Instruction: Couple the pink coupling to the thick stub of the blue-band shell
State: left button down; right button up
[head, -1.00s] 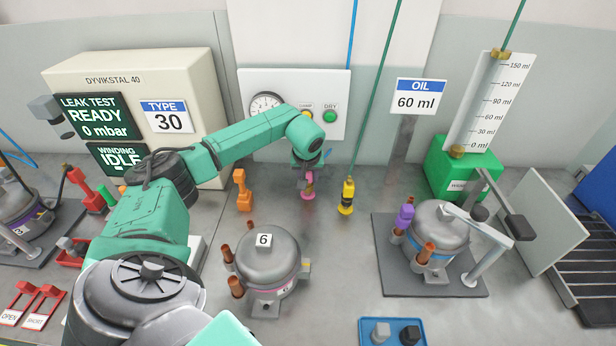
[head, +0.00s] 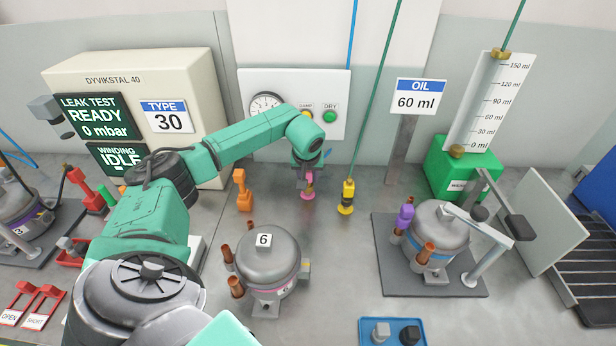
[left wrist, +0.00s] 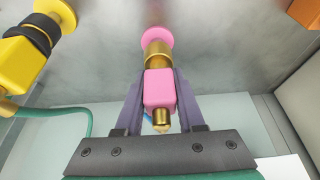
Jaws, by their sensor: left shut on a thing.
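The pink coupling (head: 309,184) stands upright on the bench by the back wall, its pink flange at the bottom. My left gripper (head: 308,178) is shut on it; in the left wrist view the two fingers (left wrist: 159,97) clasp the pink body (left wrist: 160,90) from both sides. The blue-band shell (head: 436,232) stands on a dark plate at the right, with a purple coupling (head: 404,216) on one stub and a bare copper stub (head: 425,254) at its front. A clamp arm reaches over its top. My right gripper is not in view.
A yellow coupling (head: 346,196) on a green hose stands just right of the pink one, and an orange one (head: 243,190) to the left. Shell 6 (head: 266,262) stands in front. A blue tray (head: 392,331) lies at the front right.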

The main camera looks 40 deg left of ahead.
pick_arm(q)
jog(key=shift+r, duration=0.15)
jog(key=shift+r+p, duration=1.85)
jog(key=shift+r, duration=0.35)
jog(key=shift+f, duration=0.1)
